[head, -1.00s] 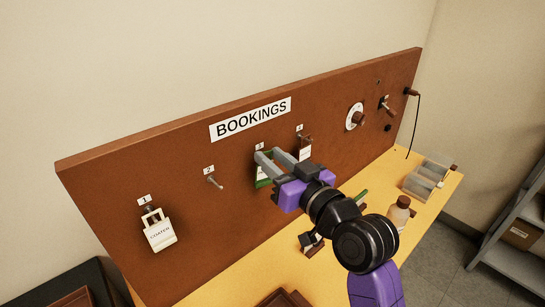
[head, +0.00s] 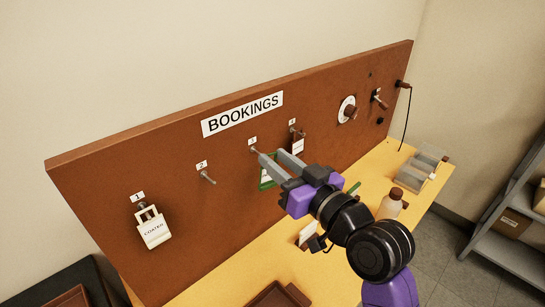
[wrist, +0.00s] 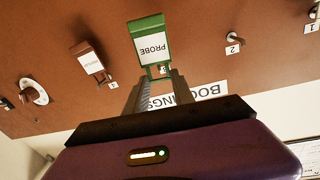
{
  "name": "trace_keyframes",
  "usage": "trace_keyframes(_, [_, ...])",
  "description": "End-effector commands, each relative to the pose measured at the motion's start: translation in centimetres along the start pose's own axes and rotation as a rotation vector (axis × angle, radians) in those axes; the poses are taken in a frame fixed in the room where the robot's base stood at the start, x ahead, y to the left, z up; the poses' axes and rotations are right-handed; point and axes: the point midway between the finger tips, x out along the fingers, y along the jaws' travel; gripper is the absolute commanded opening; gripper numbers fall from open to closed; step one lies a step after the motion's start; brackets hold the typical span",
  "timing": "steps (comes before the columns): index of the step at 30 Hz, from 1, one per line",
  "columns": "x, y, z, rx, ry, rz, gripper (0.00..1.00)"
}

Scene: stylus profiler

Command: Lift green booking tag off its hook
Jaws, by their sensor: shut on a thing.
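The green booking tag (head: 266,182), with a white card reading PROBE in the wrist view (wrist: 151,43), hangs in my gripper (head: 273,156) in front of hook 3 on the brown board. My gripper's fingers (wrist: 158,80) are shut on the top frame of the tag. Hook 3 (head: 255,150) now shows beside the left fingertip in the head view. Its tip is hidden by the finger, so I cannot tell whether the tag's opening is clear of it. The fingers hide part of the tag in the head view.
A brown-topped tag (head: 298,143) hangs close on the right at hook 4. Hook 2 (head: 208,177) is bare. A white COATER tag (head: 153,230) hangs at hook 1.

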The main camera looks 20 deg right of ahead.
Motion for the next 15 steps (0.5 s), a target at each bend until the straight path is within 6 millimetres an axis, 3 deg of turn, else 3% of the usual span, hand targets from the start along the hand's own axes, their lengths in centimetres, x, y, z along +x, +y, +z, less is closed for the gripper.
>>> trace_keyframes(15, [-2.8,0.4,0.0,0.000,-0.001,0.001,0.00])
